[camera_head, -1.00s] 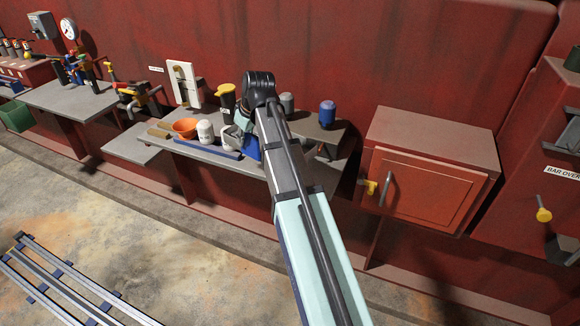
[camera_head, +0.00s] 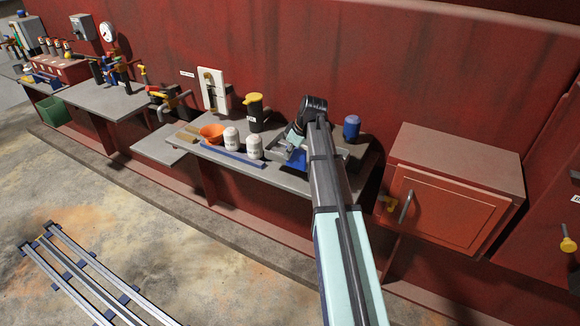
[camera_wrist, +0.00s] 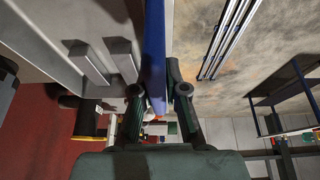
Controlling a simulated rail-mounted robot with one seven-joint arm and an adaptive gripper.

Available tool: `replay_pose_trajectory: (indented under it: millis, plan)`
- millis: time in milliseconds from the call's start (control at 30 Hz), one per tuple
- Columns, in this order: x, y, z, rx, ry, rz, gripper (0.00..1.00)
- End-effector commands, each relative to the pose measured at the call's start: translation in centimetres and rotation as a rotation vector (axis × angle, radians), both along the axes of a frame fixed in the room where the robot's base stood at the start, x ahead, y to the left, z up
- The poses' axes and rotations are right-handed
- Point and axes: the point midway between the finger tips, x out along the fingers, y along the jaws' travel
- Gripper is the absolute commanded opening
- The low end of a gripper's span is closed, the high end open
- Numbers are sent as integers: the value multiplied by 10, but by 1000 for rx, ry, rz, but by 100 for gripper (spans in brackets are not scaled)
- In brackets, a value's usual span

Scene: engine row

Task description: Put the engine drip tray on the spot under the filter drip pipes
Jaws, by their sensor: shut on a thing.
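My gripper (camera_wrist: 157,100) is shut on a flat blue piece (camera_wrist: 154,45), which I take as part of the engine drip tray. In the head view, a blue part (camera_head: 295,160) and a grey shape beside it show under my wrist, over the right half of the workbench (camera_head: 228,172). My arm hides much of it, so I cannot tell whether it touches the bench. I cannot pick out the filter drip pipes or the spot under them with certainty.
A blue can (camera_head: 351,128) stands just right of my wrist. A red cabinet (camera_head: 450,200) is farther right. A blue-edged rack (camera_head: 85,275) lies on the open floor.

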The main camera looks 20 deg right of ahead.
Motion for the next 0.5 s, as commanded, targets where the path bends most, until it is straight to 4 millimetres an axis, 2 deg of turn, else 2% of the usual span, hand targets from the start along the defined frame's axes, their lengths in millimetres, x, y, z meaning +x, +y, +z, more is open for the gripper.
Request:
replay_pose_trajectory:
  millis: [100, 200, 500]
  plan:
    - [-1, 0, -19, 1, 1, 0, 0]
    - [0, 0, -30, 0, -1, 1, 0]
    - [0, 0, -48, 0, -1, 0, 0]
